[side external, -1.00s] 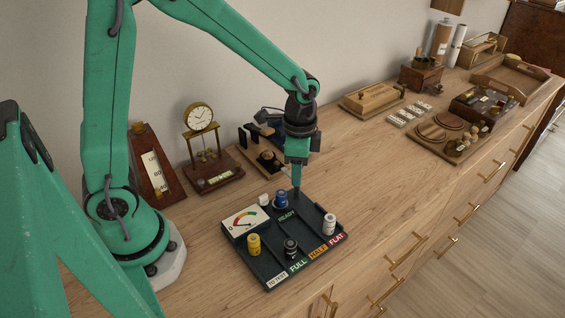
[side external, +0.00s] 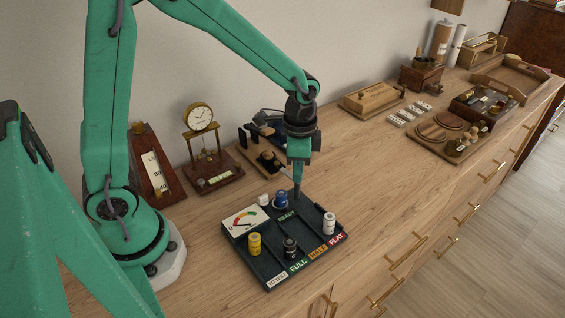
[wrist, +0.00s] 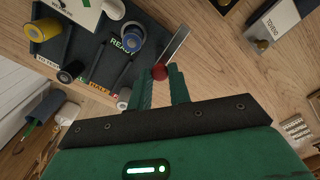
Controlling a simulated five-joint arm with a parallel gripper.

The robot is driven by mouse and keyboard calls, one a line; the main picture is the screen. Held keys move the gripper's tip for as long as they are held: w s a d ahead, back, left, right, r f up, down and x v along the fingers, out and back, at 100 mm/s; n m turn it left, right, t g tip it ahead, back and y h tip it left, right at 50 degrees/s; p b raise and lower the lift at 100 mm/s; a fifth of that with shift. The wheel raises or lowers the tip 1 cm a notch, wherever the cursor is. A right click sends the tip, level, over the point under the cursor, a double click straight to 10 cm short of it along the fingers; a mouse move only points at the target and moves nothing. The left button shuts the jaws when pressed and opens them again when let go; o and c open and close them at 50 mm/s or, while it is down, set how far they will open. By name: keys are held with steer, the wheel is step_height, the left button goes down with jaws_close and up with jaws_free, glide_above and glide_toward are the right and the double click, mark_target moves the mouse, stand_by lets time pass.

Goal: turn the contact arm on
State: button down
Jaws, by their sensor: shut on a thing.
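The contact arm looks like a flat metal strip (wrist: 177,44) with a red knob (wrist: 159,72) at its near end, beside the dark tester (wrist: 92,46). My gripper (wrist: 160,76) is shut on the red knob, its two green fingers on either side. In the side view my gripper (side external: 297,190) points down at the tester's back right edge (side external: 318,205), close to the blue cell (side external: 281,199). The knob and strip are hard to make out there. The READY label (side external: 287,215) lies just in front of the blue cell.
The tester also carries a gauge (side external: 244,219), a yellow cell (side external: 254,244), a black cell (side external: 290,247) and a white cell (side external: 329,223). A clock (side external: 200,117) and wooden devices stand behind. The bench right of the tester is clear.

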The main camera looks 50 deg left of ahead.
steer(key=n, duration=0.4)
steer(key=shift+n, duration=0.3)
steer(key=n, duration=0.3)
steer(key=shift+n, duration=0.3)
steer(key=n, duration=0.4)
steer(key=shift+n, duration=2.4)
steer(key=c, duration=1.3)
jaws_free()
steer(key=shift+r, duration=0.15)
